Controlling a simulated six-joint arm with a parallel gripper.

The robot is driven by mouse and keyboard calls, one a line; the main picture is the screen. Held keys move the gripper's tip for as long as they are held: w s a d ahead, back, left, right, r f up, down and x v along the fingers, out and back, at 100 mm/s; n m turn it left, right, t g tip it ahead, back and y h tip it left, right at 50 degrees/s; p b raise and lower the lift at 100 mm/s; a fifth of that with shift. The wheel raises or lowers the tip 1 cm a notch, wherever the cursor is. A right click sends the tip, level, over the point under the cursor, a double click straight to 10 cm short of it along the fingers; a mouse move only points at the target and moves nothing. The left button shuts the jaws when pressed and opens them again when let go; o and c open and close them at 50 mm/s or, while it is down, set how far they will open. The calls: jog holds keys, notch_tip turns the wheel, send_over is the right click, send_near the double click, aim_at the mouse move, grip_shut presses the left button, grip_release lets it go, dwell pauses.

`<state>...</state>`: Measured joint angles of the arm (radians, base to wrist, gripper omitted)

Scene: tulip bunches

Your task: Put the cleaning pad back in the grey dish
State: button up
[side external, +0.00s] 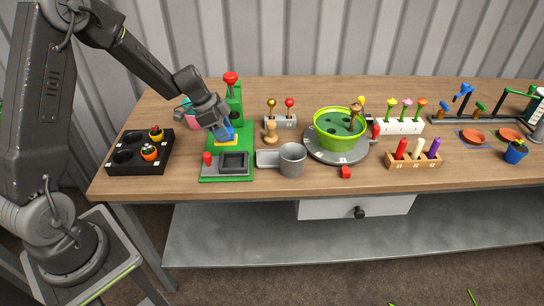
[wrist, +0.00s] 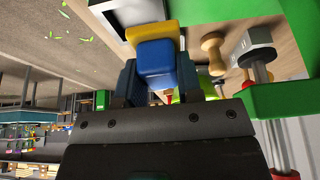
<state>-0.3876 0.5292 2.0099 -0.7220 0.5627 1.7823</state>
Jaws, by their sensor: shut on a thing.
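The cleaning pad, a blue block (wrist: 155,62) with yellow (wrist: 152,31) beneath it, is between the two fingers of my gripper (wrist: 158,78) in the wrist view. My gripper (side external: 219,128) is shut on its blue part. In the side view the blue part (side external: 224,134) shows below the fingers, low over the green board (side external: 240,178), behind the grey dish (side external: 246,170). I cannot tell whether the yellow touches the board. The grey dish has a dark square recess, which looks empty. In the wrist view the dish (wrist: 103,8) lies just beyond the pad, partly cut off.
A red knob (side external: 207,158) stands at the dish's left and a green post with a red top (side external: 231,79) behind the pad. A grey cup (side external: 291,160) and a wooden peg (side external: 270,132) are to the right. A black tray (side external: 123,165) with small pots is left.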

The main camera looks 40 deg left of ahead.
jog(key=w+d+f, duration=0.2)
jog(key=w+d, duration=0.1)
jog(key=w+d+f, duration=0.5)
jog(key=w+d, duration=0.1)
jog(key=shift+w+d+f, duration=0.2)
jog(key=shift+w+d, duration=0.05)
jog(key=shift+w, duration=0.05)
jog(key=shift+f, duration=0.15)
jog(key=o, duration=0.8)
jog(key=shift+o, duration=0.2)
